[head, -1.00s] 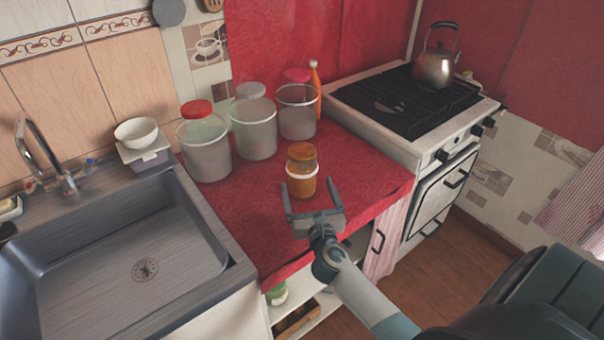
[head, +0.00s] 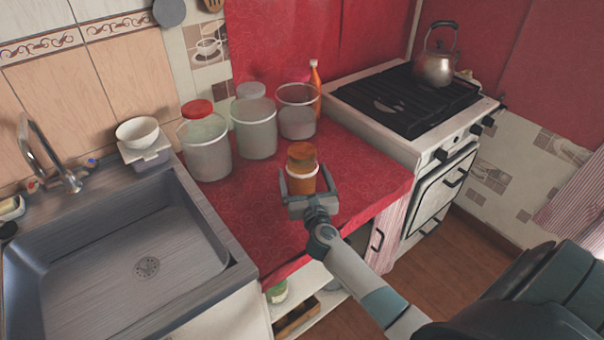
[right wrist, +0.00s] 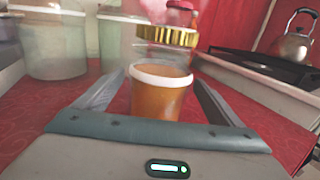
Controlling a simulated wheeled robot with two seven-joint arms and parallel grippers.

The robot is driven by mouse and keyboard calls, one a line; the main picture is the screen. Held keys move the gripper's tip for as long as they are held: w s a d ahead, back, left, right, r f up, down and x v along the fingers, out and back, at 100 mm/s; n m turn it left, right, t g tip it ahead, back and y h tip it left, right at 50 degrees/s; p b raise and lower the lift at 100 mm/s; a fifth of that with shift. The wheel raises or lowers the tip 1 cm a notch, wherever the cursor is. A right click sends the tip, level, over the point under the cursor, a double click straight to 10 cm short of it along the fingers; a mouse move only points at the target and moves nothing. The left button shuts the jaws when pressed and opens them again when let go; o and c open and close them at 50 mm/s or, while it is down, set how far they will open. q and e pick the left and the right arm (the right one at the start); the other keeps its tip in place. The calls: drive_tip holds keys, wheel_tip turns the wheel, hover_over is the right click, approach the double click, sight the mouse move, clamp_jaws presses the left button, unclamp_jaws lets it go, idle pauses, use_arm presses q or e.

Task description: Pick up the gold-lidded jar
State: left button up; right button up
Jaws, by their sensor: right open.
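The gold-lidded jar (head: 302,184) stands upright on the red counter cloth, near its front edge. Contact is not visible. My left gripper is not in view.
Several large clear canisters (head: 207,158) stand behind the jar, with an orange bottle (head: 315,77) beside them. A sink (head: 110,250) is left, with a white bowl (head: 137,131) behind. A stove (head: 400,102) with a kettle (head: 436,68) is right.

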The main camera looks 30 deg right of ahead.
sight(308, 168)
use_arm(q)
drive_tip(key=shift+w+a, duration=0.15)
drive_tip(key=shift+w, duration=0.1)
use_arm(e)
drive_tip(key=c, duration=1.7)
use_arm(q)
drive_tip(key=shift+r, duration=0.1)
use_arm(e)
drive_tip(key=shift+w+r, duration=0.1)
drive_tip(key=shift+c, duration=0.8)
drive_tip(key=shift+r, duration=0.5)
drive_tip(key=r, duration=0.1)
drive_tip(key=s+r, duration=0.1)
drive_tip(key=r, duration=0.1)
drive_tip(key=shift+d+r+p, duration=0.2)
drive_tip(key=shift+r+p, duration=0.1)
drive_tip(key=shift+p, duration=0.1)
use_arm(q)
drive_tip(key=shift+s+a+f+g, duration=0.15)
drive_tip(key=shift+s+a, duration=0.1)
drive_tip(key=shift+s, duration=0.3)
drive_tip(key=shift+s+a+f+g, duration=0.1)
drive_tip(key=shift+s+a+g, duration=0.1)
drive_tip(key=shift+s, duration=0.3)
use_arm(e)
drive_tip(key=s+d+r, duration=0.3)
drive_tip(key=s+r, duration=0.3)
drive_tip(key=s, duration=0.4)
drive_tip(key=shift+d+r, duration=0.15)
drive_tip(key=shift+r, duration=0.05)
